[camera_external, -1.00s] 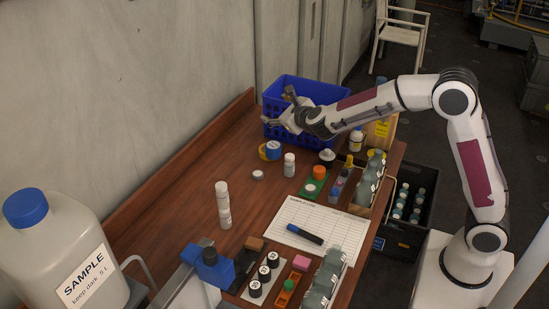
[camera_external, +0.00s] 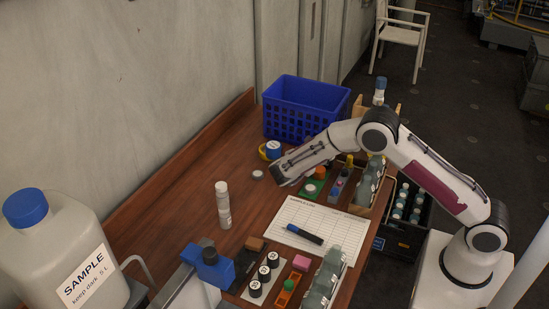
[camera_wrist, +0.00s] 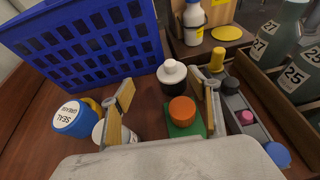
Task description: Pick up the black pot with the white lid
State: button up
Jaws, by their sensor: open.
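The black pot with the white lid (camera_wrist: 173,80) stands upright in the wrist view, beyond my fingertips and in front of the blue crate. In the external view my arm hides it. My gripper (camera_wrist: 165,92) is open and empty, one finger on each side of the view's middle. The pot lies ahead of the gap between the fingers, apart from both. In the external view my gripper (camera_external: 284,174) is low over the table, its fingers hard to make out.
An orange-capped item (camera_wrist: 182,110) on a green base sits close to my right finger. A white bottle (camera_wrist: 101,132) and a blue "SEAL" lid (camera_wrist: 72,117) are at left. The blue crate (camera_wrist: 80,45) stands behind. A rack of bottles (camera_wrist: 285,85) is at right.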

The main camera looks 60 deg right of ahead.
jog(key=shift+s+f+m+g, duration=0.25)
jog(key=shift+s+f, duration=0.15)
jog(key=shift+f, duration=0.25)
jog(key=shift+s+f+m+g, duration=0.15)
jog(key=shift+s+f+g, duration=0.15)
jog(key=shift+f, duration=0.35)
jog(key=shift+x, duration=1.3)
jog(key=shift+f, duration=0.1)
jog(key=shift+f+x, duration=0.2)
jog(key=shift+x, duration=2.35)
jog(key=shift+a, duration=0.1)
jog(key=c, duration=1.2)
